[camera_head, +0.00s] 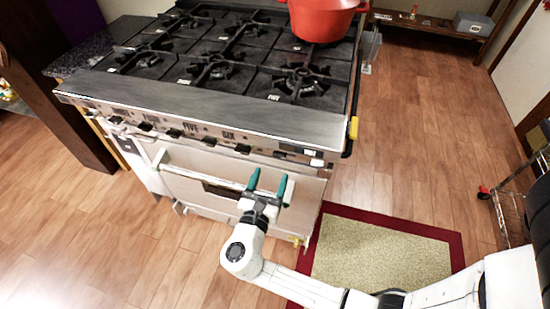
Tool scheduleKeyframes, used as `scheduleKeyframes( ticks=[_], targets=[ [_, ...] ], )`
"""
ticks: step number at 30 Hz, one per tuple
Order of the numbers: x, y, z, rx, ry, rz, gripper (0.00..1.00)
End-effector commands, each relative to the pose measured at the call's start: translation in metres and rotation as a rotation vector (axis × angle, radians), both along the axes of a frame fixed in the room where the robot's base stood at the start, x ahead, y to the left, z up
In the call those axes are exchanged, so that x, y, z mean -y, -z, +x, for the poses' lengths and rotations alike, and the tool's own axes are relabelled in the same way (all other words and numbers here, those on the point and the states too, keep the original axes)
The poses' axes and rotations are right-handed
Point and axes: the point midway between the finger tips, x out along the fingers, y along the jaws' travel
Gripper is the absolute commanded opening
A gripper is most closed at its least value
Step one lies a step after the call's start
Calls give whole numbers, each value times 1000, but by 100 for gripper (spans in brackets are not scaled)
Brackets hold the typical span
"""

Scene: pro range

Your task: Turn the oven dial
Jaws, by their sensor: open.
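The oven range (205,103) stands at the upper left, with a steel front panel. A row of several dark dials (242,149) runs along this panel, and labels such as FIVE and SIX sit above some of them. A separate dark knob (280,154) and a small white knob (317,162) are at the panel's right end. Which one is the oven dial, I cannot tell. My gripper (270,182) is open and empty, its two green-tipped fingers pointing up toward the panel. In the picture it is just below the right-hand knobs, in front of the oven door (185,187).
The door's handle bar (205,168) crosses behind my gripper. A red pot (322,18) stands on the cooktop. A beige mat with a red border (385,262) lies on the floor at right. A wire cart (515,180) is at the right edge. Wooden floor is free between.

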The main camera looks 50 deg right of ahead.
Motion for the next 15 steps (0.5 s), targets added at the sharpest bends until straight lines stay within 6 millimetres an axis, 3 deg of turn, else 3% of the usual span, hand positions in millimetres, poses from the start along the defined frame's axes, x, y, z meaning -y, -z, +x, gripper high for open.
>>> scheduleKeyframes(
  ticks=[9, 15],
  targets=[
    [55, 0, 19, 2, 5, 3, 68],
    [74, 0, 26, 2, 3, 3, 68]
  ],
)
